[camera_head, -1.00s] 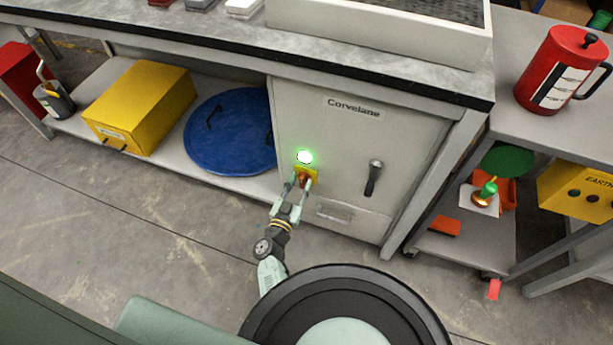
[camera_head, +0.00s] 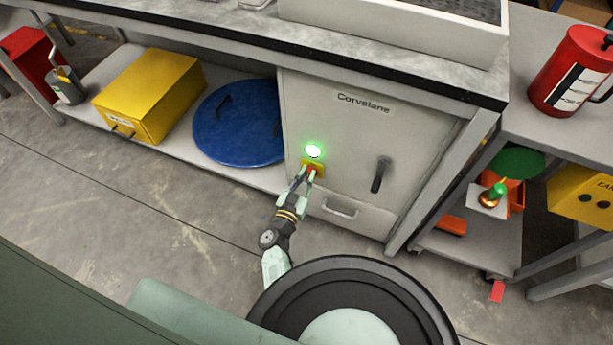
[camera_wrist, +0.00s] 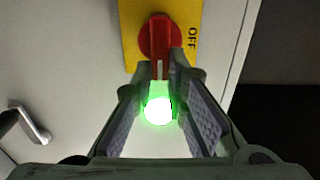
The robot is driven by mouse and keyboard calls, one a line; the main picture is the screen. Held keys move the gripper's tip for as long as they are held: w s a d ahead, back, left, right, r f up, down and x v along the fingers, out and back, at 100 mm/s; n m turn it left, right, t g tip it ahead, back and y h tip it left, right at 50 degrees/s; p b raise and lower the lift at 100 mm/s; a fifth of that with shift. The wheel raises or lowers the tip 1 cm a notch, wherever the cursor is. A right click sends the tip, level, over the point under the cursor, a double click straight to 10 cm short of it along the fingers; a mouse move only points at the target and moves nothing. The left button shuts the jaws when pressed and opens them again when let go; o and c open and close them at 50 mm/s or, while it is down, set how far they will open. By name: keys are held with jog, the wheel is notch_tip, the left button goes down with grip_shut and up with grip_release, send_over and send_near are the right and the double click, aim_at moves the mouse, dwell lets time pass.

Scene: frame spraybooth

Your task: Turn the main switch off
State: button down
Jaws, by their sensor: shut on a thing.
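The main switch is a red rotary handle (camera_wrist: 160,40) on a yellow plate (camera_wrist: 128,40) with the word OFF on it. In the wrist view the handle's bar, with a white mark, points toward the lit green lamp (camera_wrist: 158,110). My gripper (camera_wrist: 164,68) is shut on the bar, one finger on each side, and partly hides it. In the head view the yellow plate (camera_head: 320,168) is on the grey cabinet front (camera_head: 345,130), just below the green lamp (camera_head: 314,150). My gripper (camera_head: 306,175) reaches it from below left.
A black lever handle (camera_head: 381,174) is right of the switch, and a drawer pull (camera_head: 340,208) is below. A blue disc (camera_head: 240,125) and yellow box (camera_head: 150,95) sit on the shelf at left. A cart (camera_head: 470,245) stands at right. The floor in front is clear.

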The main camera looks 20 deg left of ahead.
dwell(0.4)
jog(key=n, duration=0.3)
jog(key=a+n+p, duration=0.1)
jog(key=n, duration=0.2)
jog(key=n+p, duration=0.1)
jog(key=n, duration=0.2)
jog(key=shift+a+f, duration=0.3)
jog(key=shift+w+a+f+n, duration=0.1)
jog(key=shift+f+n, duration=0.15)
jog(key=shift+n, duration=1.2)
jog(key=shift+s+a+f+n, duration=0.1)
jog(key=shift+f+n, duration=0.2)
jog(key=shift+n, duration=1.2)
jog(key=shift+w+a+f+n, duration=0.1)
jog(key=shift+f+n, duration=0.15)
jog(key=shift+n, duration=1.2)
jog(key=c, duration=1.6)
grip_release()
